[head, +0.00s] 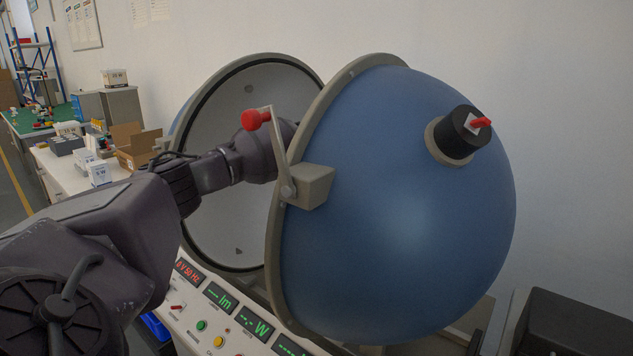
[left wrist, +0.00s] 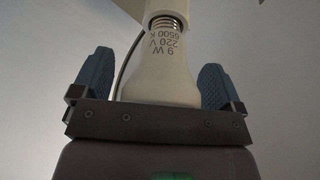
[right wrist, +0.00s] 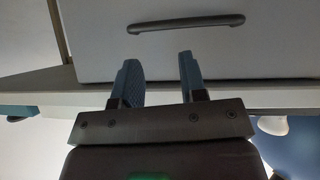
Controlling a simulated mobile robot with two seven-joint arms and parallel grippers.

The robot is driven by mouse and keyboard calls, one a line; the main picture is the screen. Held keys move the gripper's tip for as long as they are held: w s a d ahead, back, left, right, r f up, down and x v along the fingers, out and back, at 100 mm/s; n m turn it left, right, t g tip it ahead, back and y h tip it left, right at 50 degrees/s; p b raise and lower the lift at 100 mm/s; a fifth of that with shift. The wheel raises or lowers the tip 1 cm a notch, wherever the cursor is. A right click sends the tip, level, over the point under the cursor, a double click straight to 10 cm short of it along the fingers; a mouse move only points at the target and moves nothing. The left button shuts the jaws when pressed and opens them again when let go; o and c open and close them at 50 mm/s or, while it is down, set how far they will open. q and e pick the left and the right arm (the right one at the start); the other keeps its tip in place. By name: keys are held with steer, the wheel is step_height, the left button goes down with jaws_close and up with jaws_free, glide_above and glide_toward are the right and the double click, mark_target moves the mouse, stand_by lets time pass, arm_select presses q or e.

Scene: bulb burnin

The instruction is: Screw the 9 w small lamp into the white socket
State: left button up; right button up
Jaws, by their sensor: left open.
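The lamp (left wrist: 160,75), white and printed 9 W, 220 V, 6500 K, stands between the fingers of my left gripper (left wrist: 155,75) in the left wrist view. The fingers are spread, with a gap on both sides of the lamp. Its metal thread points up at the white socket (left wrist: 166,8), and some turns still show below the socket's edge; how deep it sits I cannot tell. In the head view my left arm reaches between the sphere halves, and its gripper is hidden. My right gripper (right wrist: 162,80) is open and empty in the right wrist view.
The blue sphere half (head: 410,210) with a latch and red knob (head: 256,119) stands close to my left arm. Below is a control panel (head: 215,325). A grey front with a handle (right wrist: 187,23) faces my right gripper. Boxes (head: 135,145) sit on a bench behind.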

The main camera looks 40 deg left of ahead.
arm_select(q)
steer(key=c, duration=1)
steer(key=shift+f+m, duration=0.1)
steer(key=shift+m, duration=0.4)
steer(key=m+b, duration=0.1)
steer(key=m, duration=0.1)
steer(key=m+t+h+b, duration=0.1)
steer(key=m, duration=0.1)
steer(key=shift+w+d+f+h, duration=0.15)
steer(key=shift+d+h, duration=0.05)
steer(key=shift+h, duration=0.1)
steer(key=m+h+b, duration=0.1)
steer(key=m, duration=0.1)
steer(key=shift+d+m+t, duration=0.1)
steer(key=shift+m+t, duration=0.2)
steer(key=shift+d, duration=0.1)
steer(key=shift+r, duration=0.2)
arm_select(e)
steer(key=shift+g, duration=0.4)
steer(key=f, duration=0.1)
steer(key=s+f, duration=0.1)
steer(key=f, duration=0.2)
steer(key=shift+s+f, duration=0.3)
steer(key=shift+s, duration=0.05)
